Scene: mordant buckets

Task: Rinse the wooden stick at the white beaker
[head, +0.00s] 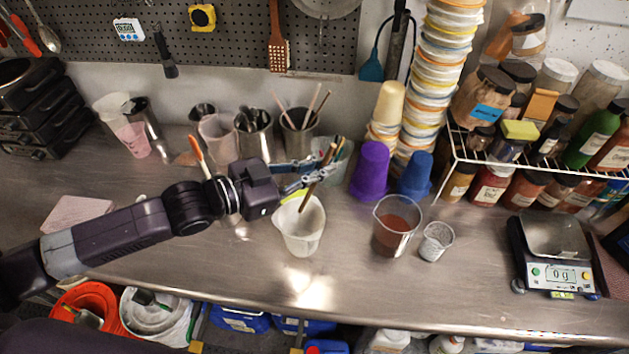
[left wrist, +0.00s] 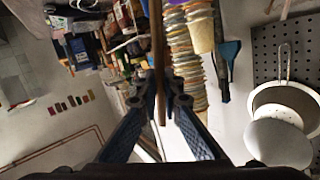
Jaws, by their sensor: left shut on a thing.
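My left gripper (head: 312,174) reaches in from the left and is shut on the wooden stick (head: 329,156). The stick is thin, brown and tilted, its upper end to the right. In the left wrist view the stick (left wrist: 157,45) runs up between the fingertips (left wrist: 160,92). The white beaker (head: 300,236) stands upright on the steel counter, just below the gripper in the head view. The stick's lower end overlaps the beaker's mouth; I cannot tell whether it touches the inside. My right gripper is not in view.
A glass beaker of reddish-brown liquid (head: 397,228) and a small clear cup (head: 436,241) stand right of the white beaker. Purple (head: 370,170) and blue (head: 415,175) cups and tool-filled containers stand behind. A scale (head: 556,258) is at right. The counter's front is clear.

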